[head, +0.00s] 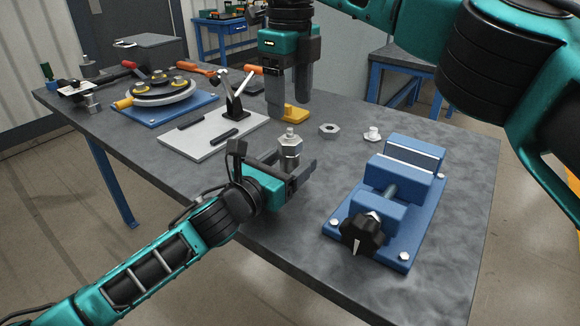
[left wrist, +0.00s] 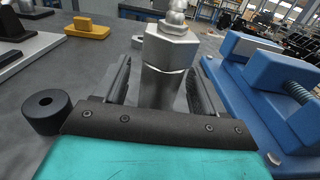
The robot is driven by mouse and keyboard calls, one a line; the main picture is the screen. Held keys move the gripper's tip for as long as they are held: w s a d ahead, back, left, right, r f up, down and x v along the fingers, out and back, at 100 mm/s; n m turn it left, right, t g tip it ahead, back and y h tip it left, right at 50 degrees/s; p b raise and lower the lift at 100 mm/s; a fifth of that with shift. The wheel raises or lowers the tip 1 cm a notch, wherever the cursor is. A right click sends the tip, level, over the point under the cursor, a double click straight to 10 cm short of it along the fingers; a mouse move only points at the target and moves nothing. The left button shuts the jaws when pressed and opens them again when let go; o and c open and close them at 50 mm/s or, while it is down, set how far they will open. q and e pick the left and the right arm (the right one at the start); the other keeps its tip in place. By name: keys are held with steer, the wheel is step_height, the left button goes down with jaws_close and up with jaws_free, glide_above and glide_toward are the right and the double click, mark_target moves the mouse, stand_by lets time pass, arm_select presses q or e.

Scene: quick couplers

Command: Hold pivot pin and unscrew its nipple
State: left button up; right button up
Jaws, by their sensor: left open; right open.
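The pivot pin (head: 289,152) is a silver hex-bodied part standing upright on the table, with a small rounded nipple (head: 290,132) on top. In the left wrist view the pin (left wrist: 166,70) rises between the two fingers, and the nipple (left wrist: 175,18) is cut by the top edge. My left gripper (head: 294,160) is open and low, with a finger on each side of the pin. A gap shows at the left finger; contact on the right is unclear. My right gripper (head: 289,106) is open and empty, pointing down above and behind the pin.
A blue vise (head: 408,185) with a black knob stands at right. A hex nut (head: 329,130) and a small silver fitting (head: 372,134) lie behind the pin. A yellow block (head: 297,114) is near my right fingers. A grey clamp plate (head: 195,143) and round fixture (head: 160,92) are left.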

arm_select(q)
steer(key=shift+c, duration=0.2)
jaws_close()
stand_by(0.6)
